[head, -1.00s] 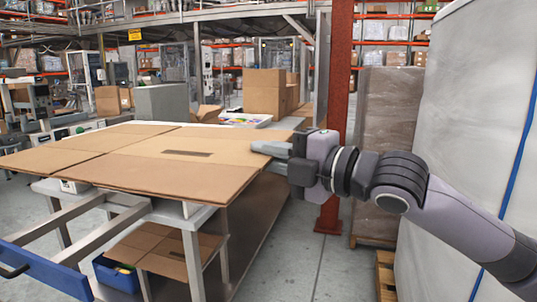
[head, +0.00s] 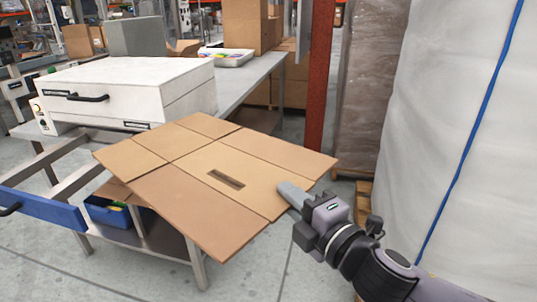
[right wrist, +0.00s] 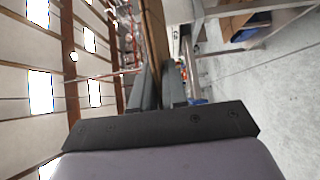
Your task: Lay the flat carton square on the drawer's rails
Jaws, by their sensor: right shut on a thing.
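The flat carton (head: 215,165) is a brown creased sheet with a dark slot in it. My right gripper (head: 290,193) is shut on its right-hand edge and holds it out in the air in front of the bench. In the right wrist view the carton (right wrist: 153,35) is a thin edge-on strip between the fingers (right wrist: 160,88). The drawer (head: 42,209) stands pulled out at the left, with a blue front and grey rails (head: 76,183). The carton is to the right of the drawer and hides part of the bench behind it. My left gripper is out of view.
A white machine (head: 185,92) with a black handle stands on the grey bench (head: 240,88), behind the carton. A blue bin (head: 108,215) is on the lower shelf. A red post (head: 321,90) and a tall wrapped load (head: 450,110) stand at the right. The near floor is clear.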

